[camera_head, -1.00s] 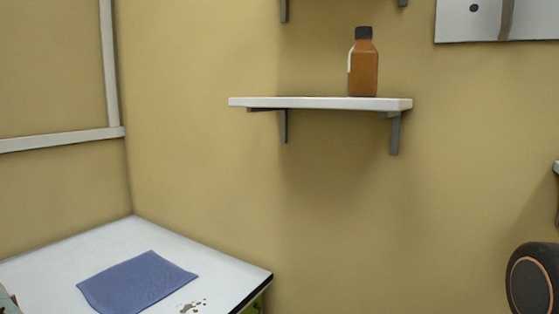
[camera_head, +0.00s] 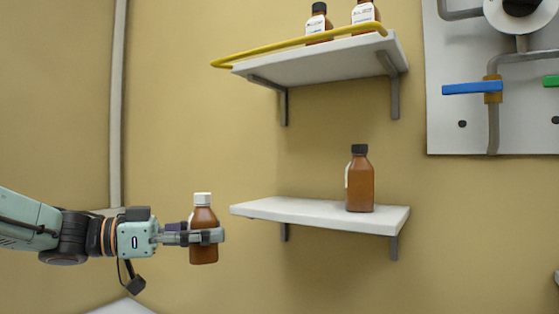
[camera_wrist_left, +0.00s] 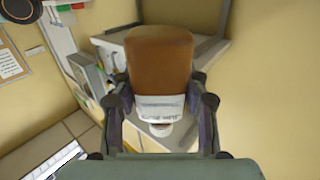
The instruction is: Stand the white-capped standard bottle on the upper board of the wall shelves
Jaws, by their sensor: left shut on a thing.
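The white-capped standard bottle (camera_head: 204,250), brown with a white cap, is upright in my left gripper (camera_head: 208,236), which is shut on it. It is held in the air just left of the lower board's left end. In the left wrist view the brown bottle (camera_wrist_left: 158,62) sits between the two fingers (camera_wrist_left: 160,108), its label partly showing. The upper board (camera_head: 330,62) of the wall shelves is higher and to the right, with a yellow rail (camera_head: 290,46) along its front. My right gripper is not in view.
Two dark-capped brown bottles, one left (camera_head: 319,24) and one right (camera_head: 365,14), stand on the upper board. Another (camera_head: 360,186) stands on the lower board (camera_head: 300,212), whose left part is bare. A pipe panel (camera_head: 490,110) with blue and green handles hangs at right.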

